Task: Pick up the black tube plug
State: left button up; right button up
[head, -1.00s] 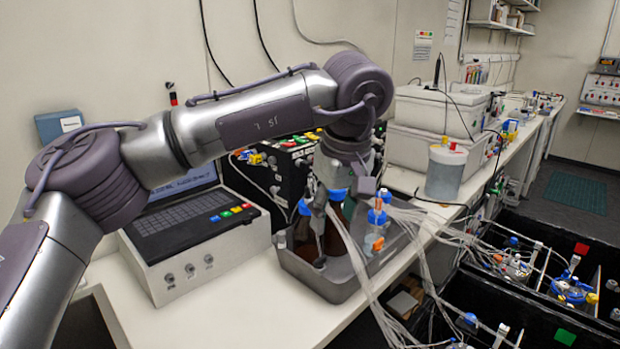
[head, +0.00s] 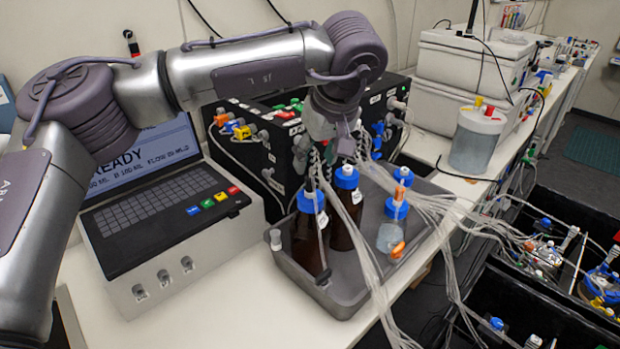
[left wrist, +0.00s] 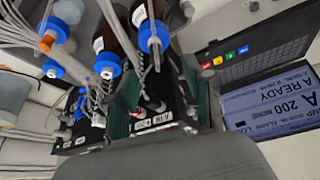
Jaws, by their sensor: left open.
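My left gripper (head: 328,160) hangs below its wrist in the head view, open, over the back of a grey tray (head: 345,302) of bottles. It is in front of a black box (head: 248,150) with coloured connectors. Brown bottles with blue caps (head: 347,178) and clear tubes stand just below and beside it. The left wrist view also shows the blue caps (left wrist: 150,37) and labels on the black box, with dark gripper parts among the tubing. I cannot single out the black tube plug; it is hidden or too small to tell. My right gripper is not in view.
A laptop-like controller (head: 165,205) stands left of the tray. A clear lidded jar (head: 476,140) and white stacked boxes (head: 462,65) are to the right. Loose clear tubes (head: 440,212) cross the bench edge to black bins (head: 500,290). The front bench strip is clear.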

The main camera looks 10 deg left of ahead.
aim_at(311, 178)
pick_arm(q)
jog(key=shift+w+a+f, duration=0.2)
jog(key=shift+w+f, duration=0.2)
jog(key=shift+f, duration=0.15)
jog(key=shift+w+a+f, duration=0.15)
jog(key=shift+w+f, duration=0.2)
jog(key=shift+f, duration=0.2)
jog(key=shift+w+a+f+p, duration=0.1)
jog(key=shift+w+f+p, duration=0.1)
jog(key=shift+f+p, duration=0.35)
jog(key=shift+p+x, duration=0.75)
jog(key=shift+x, duration=1.25)
jog(key=shift+f, duration=0.1)
jog(key=c, duration=0.9)
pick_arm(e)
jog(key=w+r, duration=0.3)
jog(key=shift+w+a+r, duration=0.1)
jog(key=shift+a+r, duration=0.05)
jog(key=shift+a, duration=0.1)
